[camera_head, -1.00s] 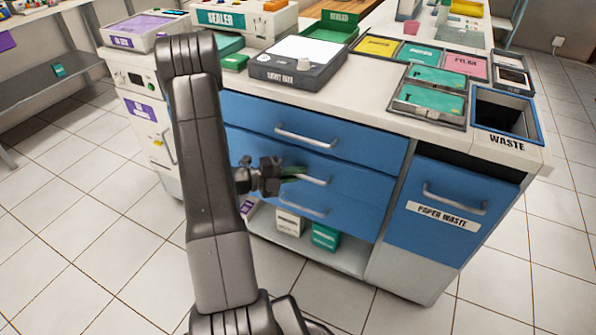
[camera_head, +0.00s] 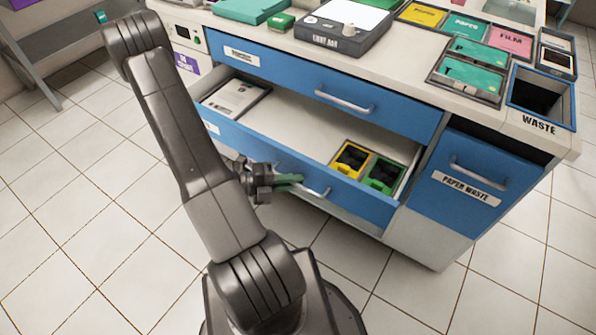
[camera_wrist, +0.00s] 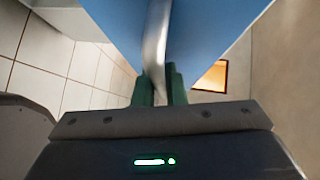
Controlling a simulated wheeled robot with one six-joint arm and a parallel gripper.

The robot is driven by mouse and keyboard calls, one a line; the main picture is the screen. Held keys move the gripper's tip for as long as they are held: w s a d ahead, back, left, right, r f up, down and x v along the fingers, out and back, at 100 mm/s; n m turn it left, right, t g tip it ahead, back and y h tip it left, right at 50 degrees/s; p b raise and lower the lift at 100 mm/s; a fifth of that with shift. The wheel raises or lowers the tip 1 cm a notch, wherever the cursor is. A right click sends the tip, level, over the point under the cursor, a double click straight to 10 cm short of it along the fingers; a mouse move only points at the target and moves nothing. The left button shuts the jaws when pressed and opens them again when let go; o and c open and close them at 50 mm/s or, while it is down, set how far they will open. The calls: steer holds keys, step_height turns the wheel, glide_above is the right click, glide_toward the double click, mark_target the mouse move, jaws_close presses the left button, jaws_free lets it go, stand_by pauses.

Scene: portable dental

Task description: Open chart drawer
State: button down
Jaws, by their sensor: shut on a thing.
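The middle blue drawer (camera_head: 370,197) of the cabinet is pulled well out, its inside visible from above. Its metal bar handle (camera_head: 318,192) is on the front; the handle also shows in the wrist view (camera_wrist: 156,40). My gripper (camera_head: 297,179) is shut on this handle, its green fingertips either side of the bar in the wrist view (camera_wrist: 160,88). Inside the drawer lie a grey-white flat item (camera_head: 236,98) at the left and yellow (camera_head: 350,158) and green (camera_head: 383,174) boxes at the right. My arm hides part of the drawer front's left side.
The top blue drawer (camera_head: 400,108) is shut. The paper waste bin front (camera_head: 460,180) stands right of the drawers. The countertop holds a light box (camera_head: 345,25), several coloured trays and the waste opening (camera_head: 538,97). The tiled floor in front is clear.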

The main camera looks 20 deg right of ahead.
steer(key=shift+s+a, duration=0.4)
steer(key=shift+a, duration=0.1)
steer(key=c, duration=1.5)
jaws_free()
steer(key=w+a+r+p, duration=0.1)
steer(key=a+r+p, duration=0.1)
steer(key=a, duration=1.1)
steer(key=shift+a, duration=0.35)
steer(key=shift+w+d+f, duration=0.1)
steer(key=shift+d, duration=0.05)
steer(key=s+d+f+b, duration=0.1)
steer(key=d+f+b, duration=0.1)
steer(key=d, duration=1.1)
steer(key=shift+d, duration=0.2)
steer(key=shift+s+r, duration=0.15)
